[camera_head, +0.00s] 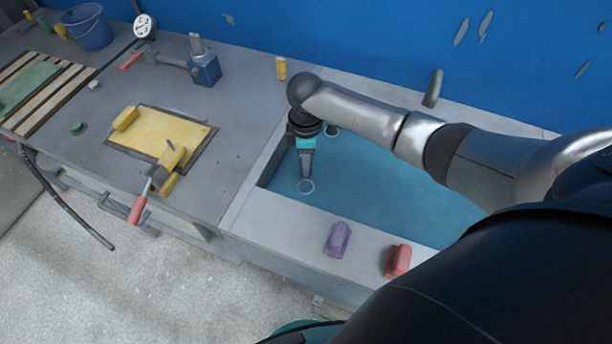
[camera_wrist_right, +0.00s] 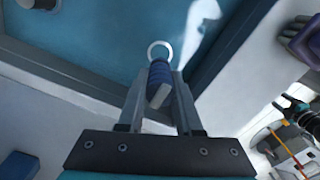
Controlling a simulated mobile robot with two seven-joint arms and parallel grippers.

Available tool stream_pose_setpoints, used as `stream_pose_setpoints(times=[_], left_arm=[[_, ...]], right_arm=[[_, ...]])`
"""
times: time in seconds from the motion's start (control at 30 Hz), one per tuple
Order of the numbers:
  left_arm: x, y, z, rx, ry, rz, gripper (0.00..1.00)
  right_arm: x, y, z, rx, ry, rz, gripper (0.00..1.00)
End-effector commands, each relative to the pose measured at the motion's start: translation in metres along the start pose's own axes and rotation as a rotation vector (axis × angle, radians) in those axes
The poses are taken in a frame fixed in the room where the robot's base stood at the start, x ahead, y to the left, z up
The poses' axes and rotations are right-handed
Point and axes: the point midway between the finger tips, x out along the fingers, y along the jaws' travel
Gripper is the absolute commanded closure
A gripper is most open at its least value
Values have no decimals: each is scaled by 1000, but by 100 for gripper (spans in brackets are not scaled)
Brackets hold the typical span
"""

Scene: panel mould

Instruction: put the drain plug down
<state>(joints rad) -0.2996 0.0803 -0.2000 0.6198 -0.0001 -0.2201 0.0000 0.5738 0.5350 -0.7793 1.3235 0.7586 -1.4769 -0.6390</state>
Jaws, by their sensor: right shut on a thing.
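The drain plug (camera_wrist_right: 158,82) is a small, blue, ribbed piece with a pale end, held between the fingers of my right gripper (camera_wrist_right: 160,98). In the head view my right gripper (camera_head: 306,172) points down into the basin (camera_head: 375,190), which has a blue-green floor. A pale ring (camera_head: 305,187) on the basin floor lies just below the fingertips. The ring also shows just beyond the plug in the wrist view (camera_wrist_right: 160,50). I cannot tell whether the plug touches the floor. My left gripper is not in view.
A purple block (camera_head: 337,239) and a red block (camera_head: 398,260) sit on the basin's near rim. A dark stub (camera_head: 332,129) stands behind my gripper. Left on the bench are a yellow panel (camera_head: 160,137), a blue vise (camera_head: 206,69) and a bucket (camera_head: 87,27).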

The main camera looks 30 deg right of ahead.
Motion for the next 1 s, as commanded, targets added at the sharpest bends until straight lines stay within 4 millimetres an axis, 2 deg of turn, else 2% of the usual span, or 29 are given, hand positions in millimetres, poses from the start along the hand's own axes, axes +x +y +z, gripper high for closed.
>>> stream_pose_setpoints(times=[0.03,0.13,0.73,0.87,1.0], left_arm=[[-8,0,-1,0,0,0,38],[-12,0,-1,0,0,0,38],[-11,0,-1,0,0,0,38],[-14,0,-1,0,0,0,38],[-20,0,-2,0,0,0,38]], right_arm=[[-7,0,0,0,0,0,100],[-10,0,0,0,1,0,100],[-11,-1,-2,-6,1,0,100],[-25,-5,-12,-45,4,2,100],[-54,-17,-30,-132,5,5,100]])
